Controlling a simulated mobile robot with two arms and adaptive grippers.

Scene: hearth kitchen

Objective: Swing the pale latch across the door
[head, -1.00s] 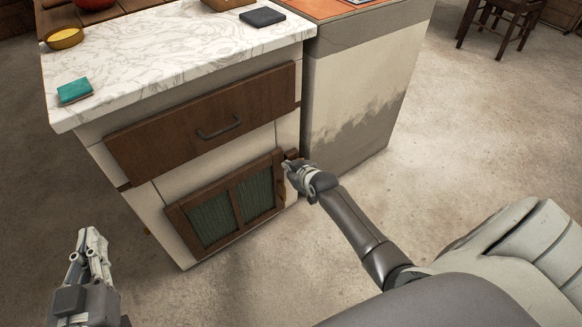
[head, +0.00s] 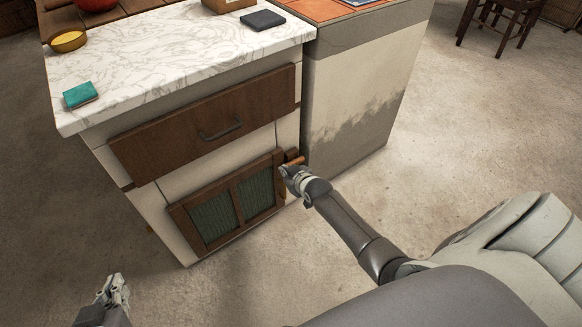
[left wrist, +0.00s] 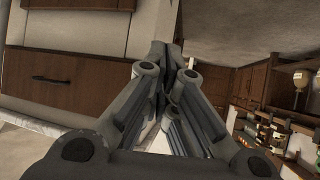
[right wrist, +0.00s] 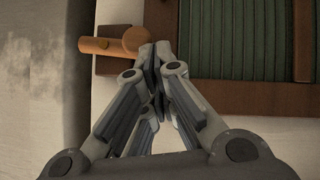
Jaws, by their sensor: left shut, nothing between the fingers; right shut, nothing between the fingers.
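The latch (right wrist: 103,46) is a light orange-brown wooden bar in the right wrist view. It lies sideways on a darker brown block, with its rounded end beside the door frame and its bar reaching left, away from the door. In the head view the latch (head: 297,161) shows small at the door's right edge. The door (head: 181,217), brown-framed with green panels, sits flush in the cabinet. My right gripper (head: 285,171) is shut and empty; its tips (right wrist: 155,50) are right beside the latch's rounded end; contact is unclear. My left gripper (head: 116,281) is shut and empty, low left, away from the cabinet.
A drawer (head: 160,142) with a dark handle is above the door. A grey-stained unit (head: 350,100) stands close on the right.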

